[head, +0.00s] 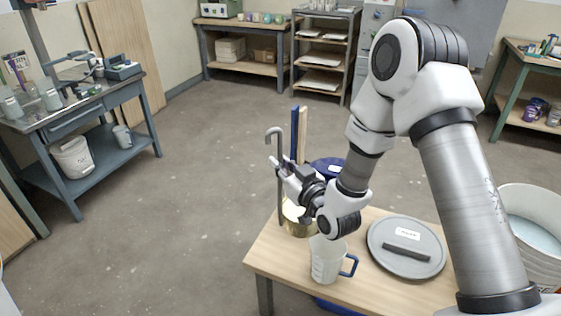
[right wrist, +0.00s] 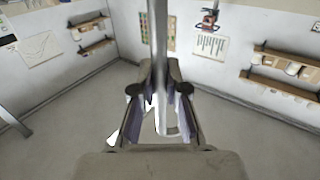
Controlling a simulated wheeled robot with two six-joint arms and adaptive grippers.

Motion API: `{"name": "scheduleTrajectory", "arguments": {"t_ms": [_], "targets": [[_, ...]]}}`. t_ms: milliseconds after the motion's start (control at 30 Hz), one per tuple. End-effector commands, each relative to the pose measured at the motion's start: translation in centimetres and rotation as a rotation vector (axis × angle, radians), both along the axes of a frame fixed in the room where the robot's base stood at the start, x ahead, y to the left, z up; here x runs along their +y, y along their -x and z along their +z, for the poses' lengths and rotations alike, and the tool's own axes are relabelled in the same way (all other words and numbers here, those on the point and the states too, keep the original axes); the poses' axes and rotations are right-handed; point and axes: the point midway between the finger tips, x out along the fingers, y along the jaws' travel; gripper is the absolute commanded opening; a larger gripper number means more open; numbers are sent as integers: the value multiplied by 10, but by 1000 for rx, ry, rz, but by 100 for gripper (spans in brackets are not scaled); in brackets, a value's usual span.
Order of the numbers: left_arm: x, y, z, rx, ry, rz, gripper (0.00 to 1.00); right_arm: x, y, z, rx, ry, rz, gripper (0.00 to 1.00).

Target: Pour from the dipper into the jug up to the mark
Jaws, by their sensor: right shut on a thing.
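My right gripper (head: 280,172) is shut on the long grey handle of the dipper (head: 281,205), below the handle's hooked top. In the right wrist view the handle (right wrist: 158,40) runs up between the fingers of the gripper (right wrist: 158,85). The dipper's brass cup (head: 298,229) hangs roughly upright behind the jug, with something pale inside; my wrist hides part of it. The pale jug (head: 326,262) with a blue handle stands on the wooden table. Its mark and fill level are too small to tell. My left gripper is not in view.
A grey lid (head: 380,262) with a dark bar lies on the table (head: 270,262), right of the jug. A white bucket (head: 519,197) of pale blue liquid stands at the right. A blue-topped container (head: 322,165) is behind my wrist. The floor at left is clear.

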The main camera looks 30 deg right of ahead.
Motion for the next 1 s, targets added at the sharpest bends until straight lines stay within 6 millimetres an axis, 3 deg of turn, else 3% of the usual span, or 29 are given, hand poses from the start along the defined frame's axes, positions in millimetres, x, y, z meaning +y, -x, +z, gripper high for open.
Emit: {"name": "scheduleTrajectory", "arguments": {"t_ms": [400,600,1000], "targets": [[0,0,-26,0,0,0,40,0,-1,-33,-5,1,0,0],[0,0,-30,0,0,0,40,-11,9,-24,-59,-54,-3,0],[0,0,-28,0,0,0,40,-10,9,-22,-62,-55,0,0]]}}
